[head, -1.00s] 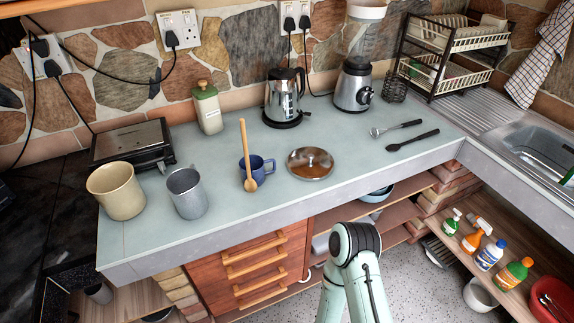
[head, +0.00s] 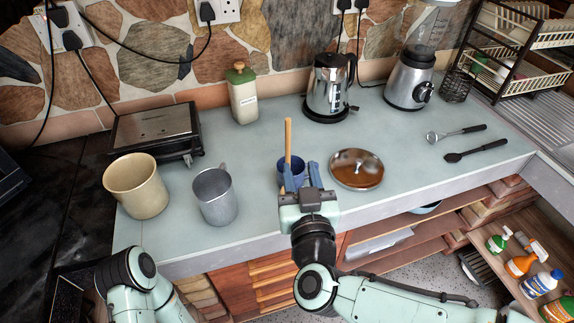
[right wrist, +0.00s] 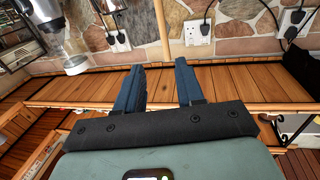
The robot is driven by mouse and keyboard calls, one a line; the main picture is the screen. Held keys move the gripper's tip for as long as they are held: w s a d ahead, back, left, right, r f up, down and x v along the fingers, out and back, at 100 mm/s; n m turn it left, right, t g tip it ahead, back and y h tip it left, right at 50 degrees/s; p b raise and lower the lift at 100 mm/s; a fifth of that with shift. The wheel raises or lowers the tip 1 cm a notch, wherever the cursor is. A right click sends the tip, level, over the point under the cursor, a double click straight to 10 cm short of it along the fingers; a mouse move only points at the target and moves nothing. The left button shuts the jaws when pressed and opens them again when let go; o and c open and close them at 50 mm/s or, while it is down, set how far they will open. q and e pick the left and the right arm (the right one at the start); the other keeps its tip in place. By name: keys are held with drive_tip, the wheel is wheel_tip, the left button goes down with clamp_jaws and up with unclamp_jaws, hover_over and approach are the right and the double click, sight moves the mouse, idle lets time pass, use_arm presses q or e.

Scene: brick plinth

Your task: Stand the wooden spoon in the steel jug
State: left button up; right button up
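The wooden spoon (head: 288,140) stands nearly upright at the blue mug (head: 298,166) on the counter. Its handle points up; its lower end is hidden behind my right gripper. My right gripper (head: 300,174) is open in front of the mug, its two blue fingers apart and pointing away from me. In the right wrist view the fingers (right wrist: 158,84) are spread with nothing held, and a thin wooden handle (right wrist: 162,25) shows beyond the gap. The steel jug (head: 214,198) stands upright to the left of the mug. My left arm shows at lower left; its gripper is out of view.
A press grill (head: 155,130), canister (head: 243,95), kettle (head: 328,88) and blender (head: 409,80) line the back. The counter's middle has free room.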

sight(288, 136)
drive_tip(key=w, duration=0.4)
drive_tip(key=w+a, duration=0.1)
drive_tip(key=w, duration=0.3)
drive_tip(key=w+a+p, duration=0.1)
drive_tip(key=w, duration=0.3)
drive_tip(key=shift+a+f, duration=0.15)
drive_tip(key=shift+c, duration=0.4)
clamp_jaws()
